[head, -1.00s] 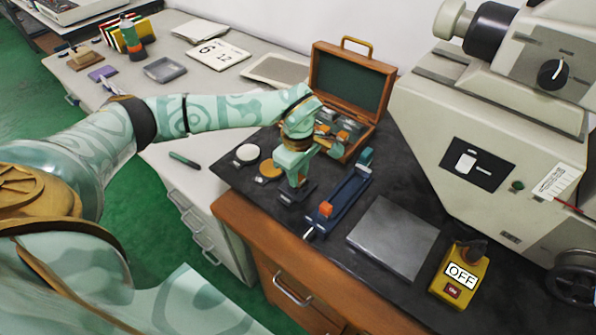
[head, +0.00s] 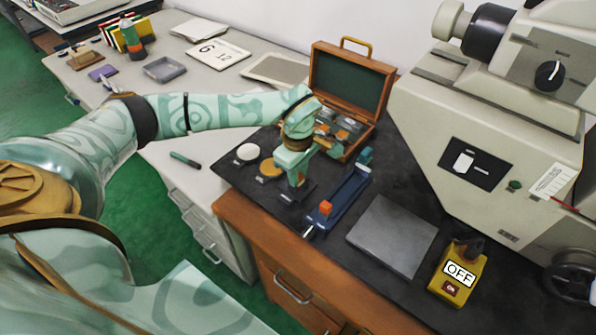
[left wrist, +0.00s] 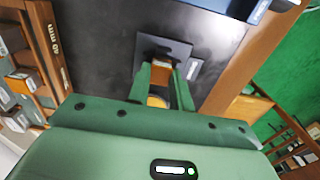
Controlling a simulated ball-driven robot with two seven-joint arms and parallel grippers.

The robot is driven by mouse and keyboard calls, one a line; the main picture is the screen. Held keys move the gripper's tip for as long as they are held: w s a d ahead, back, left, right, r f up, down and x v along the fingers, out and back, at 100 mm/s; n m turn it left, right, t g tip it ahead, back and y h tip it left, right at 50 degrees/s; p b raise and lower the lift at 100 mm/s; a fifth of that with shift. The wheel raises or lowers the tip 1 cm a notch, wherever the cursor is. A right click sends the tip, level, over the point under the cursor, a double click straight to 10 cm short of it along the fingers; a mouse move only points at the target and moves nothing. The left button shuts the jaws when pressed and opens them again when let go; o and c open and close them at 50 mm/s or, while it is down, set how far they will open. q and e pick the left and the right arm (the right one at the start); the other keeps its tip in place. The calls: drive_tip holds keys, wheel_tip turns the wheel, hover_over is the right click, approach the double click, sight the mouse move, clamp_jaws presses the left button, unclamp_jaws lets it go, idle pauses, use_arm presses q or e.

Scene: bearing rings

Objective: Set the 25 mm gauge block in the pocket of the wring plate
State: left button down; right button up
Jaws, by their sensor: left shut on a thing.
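My left gripper (head: 297,183) points down over a dark, flat plate (head: 287,194), apparently the wring plate, on the black bench mat. In the left wrist view this plate (left wrist: 178,47) lies just past the fingertips. The left gripper (left wrist: 162,80) is shut on a small orange-faced block (left wrist: 161,74), apparently the 25 mm gauge block. The fingers hide most of the block and the pocket, so I cannot tell whether the block is in the pocket or above it. My right gripper is not in view.
The open wooden case (head: 352,85) with several blocks stands behind the gripper. A white disc (head: 247,152) and a bronze disc (head: 269,169) lie left. A blue fixture (head: 340,200), grey plate (head: 392,236) and yellow switch box (head: 458,274) are right, before the large machine (head: 500,130).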

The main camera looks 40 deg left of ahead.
use_arm(q)
drive_tip(key=shift+f, duration=0.2)
idle(0.5)
drive_tip(key=c, duration=1.2)
unclamp_jaws()
drive_tip(key=shift+o, duration=0.2)
wheel_tip(320, 180, up, 9)
drive_tip(key=p, duration=0.7)
drive_tip(key=shift+f, duration=0.25)
